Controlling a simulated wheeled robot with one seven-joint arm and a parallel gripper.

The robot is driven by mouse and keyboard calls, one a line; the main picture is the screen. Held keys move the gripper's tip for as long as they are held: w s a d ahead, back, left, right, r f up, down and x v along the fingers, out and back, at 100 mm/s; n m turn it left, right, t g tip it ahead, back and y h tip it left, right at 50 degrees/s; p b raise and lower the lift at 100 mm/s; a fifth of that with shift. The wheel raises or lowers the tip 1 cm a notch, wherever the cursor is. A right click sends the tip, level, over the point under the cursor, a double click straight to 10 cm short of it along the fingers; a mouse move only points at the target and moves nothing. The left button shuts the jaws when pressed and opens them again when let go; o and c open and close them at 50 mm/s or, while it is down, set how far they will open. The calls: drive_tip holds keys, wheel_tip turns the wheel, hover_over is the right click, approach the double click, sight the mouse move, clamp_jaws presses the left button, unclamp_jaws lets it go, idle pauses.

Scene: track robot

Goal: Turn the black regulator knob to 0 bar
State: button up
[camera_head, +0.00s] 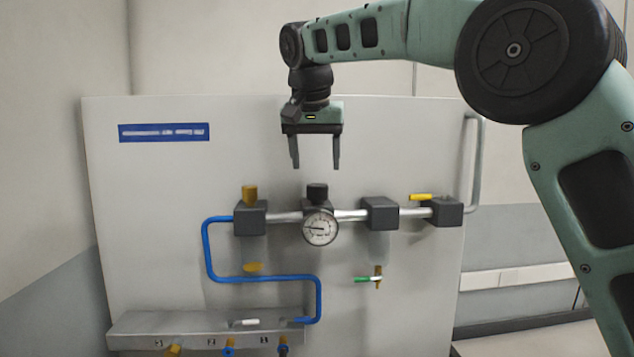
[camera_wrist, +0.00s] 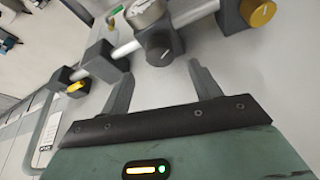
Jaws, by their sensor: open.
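The black regulator knob (camera_head: 317,192) sits on top of the regulator block in the middle of the panel. It also shows in the wrist view (camera_wrist: 159,47), seen from above, with a pale mark on its top. The round white pressure gauge (camera_head: 320,227) is on the front of the regulator, just below the knob. Its needle points left; the figures are too small to read. My gripper (camera_head: 315,165) points down above the knob, open and empty. Its fingertips are apart from the knob, one on either side of it as seen from the head view.
A silver pipe (camera_head: 350,215) runs across the panel (camera_head: 150,230), joining dark blocks. A brass knob (camera_head: 250,193) stands left of the regulator, a yellow lever (camera_head: 421,197) right. A blue hose (camera_head: 260,279) loops below left. A small green-handled valve (camera_head: 367,279) is below right.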

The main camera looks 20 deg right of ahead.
sight(318, 185)
drive_tip(key=x, duration=0.5)
drive_tip(key=shift+w+d+f+p, duration=0.1)
drive_tip(key=shift+f+p, duration=0.25)
drive_tip(key=shift+p, duration=0.05)
drive_tip(key=c, duration=1)
